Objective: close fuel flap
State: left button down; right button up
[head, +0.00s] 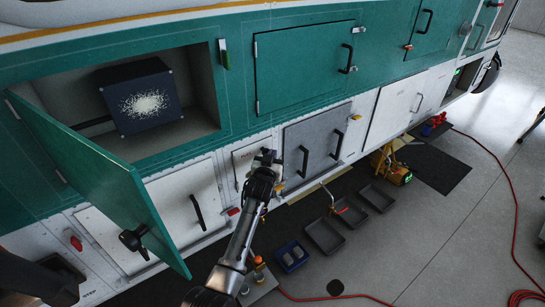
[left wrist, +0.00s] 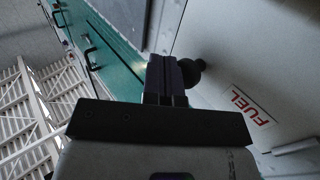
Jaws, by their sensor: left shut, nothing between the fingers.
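The fuel flap (left wrist: 225,60) is a pale panel with a red-lettered FUEL label (left wrist: 250,105) and a round black knob (left wrist: 192,72), filling the right of the left wrist view. In the head view, a small white panel (head: 243,155) low on the green-and-white hull lies behind my gripper; how far it stands open I cannot tell. My left gripper (head: 265,158) is at this panel, shut and empty. In the left wrist view its closed fingers (left wrist: 167,75) are beside the knob; contact is unclear. My right gripper is not in view.
A large green door (head: 95,175) stands open at left, before a bay with a dark box (head: 143,95). A grey panel (head: 318,145) is right of my gripper. Black trays (head: 324,236), a blue bin (head: 291,256) and a red hose (head: 490,155) lie on the floor.

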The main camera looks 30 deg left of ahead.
pick_arm(q)
jog(key=shift+s, duration=0.15)
jog(key=s+d+f+m+g+h, duration=0.1)
jog(key=s+d+g+h, duration=0.2)
jog(key=s, duration=0.7)
jog(key=s+d+f+m+g, duration=0.15)
jog(key=s+d, duration=0.35)
jog(key=s, duration=0.5)
jog(key=s+d+f+m+g+h, duration=0.1)
jog(key=s+d+g+h, duration=0.15)
jog(key=s, duration=0.65)
jog(key=s+d+f+m+g, duration=0.1)
jog(key=s+f+g, duration=0.1)
jog(key=s+f, duration=0.45)
jog(key=s+d+f+g, duration=0.1)
jog(key=s+f+g, duration=0.15)
jog(key=s, duration=0.65)
jog(key=s+d+f+m+g, duration=0.1)
jog(key=s+d+f+g, duration=0.1)
jog(key=s+f, duration=0.45)
jog(key=w+p+v, duration=0.2)
jog(key=p+v, duration=0.9)
jog(key=w+r+p+v, duration=0.1)
jog(key=w+p+v, duration=0.1)
jog(key=p+v, duration=1)
jog(key=shift+w+r, duration=0.3)
jog(key=shift+r, duration=0.2)
